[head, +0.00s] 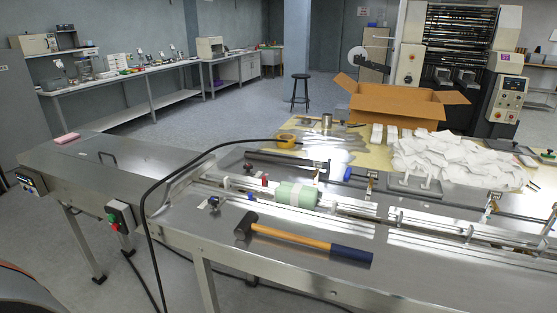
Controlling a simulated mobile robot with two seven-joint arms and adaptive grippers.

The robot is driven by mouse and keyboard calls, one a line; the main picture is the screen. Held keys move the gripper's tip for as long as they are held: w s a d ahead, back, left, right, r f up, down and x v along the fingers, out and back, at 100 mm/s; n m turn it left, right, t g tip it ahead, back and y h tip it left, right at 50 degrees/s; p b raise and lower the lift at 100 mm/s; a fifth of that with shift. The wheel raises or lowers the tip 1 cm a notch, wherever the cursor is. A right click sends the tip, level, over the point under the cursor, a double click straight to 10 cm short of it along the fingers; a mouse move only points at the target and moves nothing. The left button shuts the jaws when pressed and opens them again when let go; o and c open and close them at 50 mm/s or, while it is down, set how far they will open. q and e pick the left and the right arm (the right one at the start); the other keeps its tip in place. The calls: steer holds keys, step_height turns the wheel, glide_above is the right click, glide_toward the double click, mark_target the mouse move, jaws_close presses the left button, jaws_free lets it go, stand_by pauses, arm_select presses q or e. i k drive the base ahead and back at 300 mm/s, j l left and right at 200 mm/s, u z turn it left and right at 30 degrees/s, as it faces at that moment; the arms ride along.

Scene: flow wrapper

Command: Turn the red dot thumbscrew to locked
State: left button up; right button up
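A small red knob-like part (265,181) stands on the guide rail of the steel flow wrapper (150,185), left of a pale green roll (297,195). It may be the red dot thumbscrew, but it is too small to tell its dot or whether it is locked. A blue round knob (347,174) is right of it, and a small dark and blue fitting (213,203) is on the near side of the deck. Neither of my grippers is in view.
A mallet (300,238) with a yellow and blue handle lies on the near deck. A black cable (150,215) arches over the machine's left part. An open cardboard box (400,100) and a heap of white packets (455,158) are behind. The near deck right of the mallet is clear.

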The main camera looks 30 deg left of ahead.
mark_target(247, 166)
steer(key=j+z, duration=0.3)
steer(key=j, duration=0.15)
steer(key=k+j+z, duration=0.25)
steer(key=j, duration=0.2)
steer(key=k+j+z, duration=0.15)
steer(key=j, duration=0.35)
steer(key=j+z, duration=0.2)
steer(key=j, duration=0.3)
steer(key=k+j, duration=0.15)
steer(key=j, duration=0.15)
steer(key=k+j, duration=0.1)
steer(key=j, duration=0.2)
steer(key=k+j, duration=0.15)
steer(key=j, duration=0.15)
steer(key=z, duration=0.05)
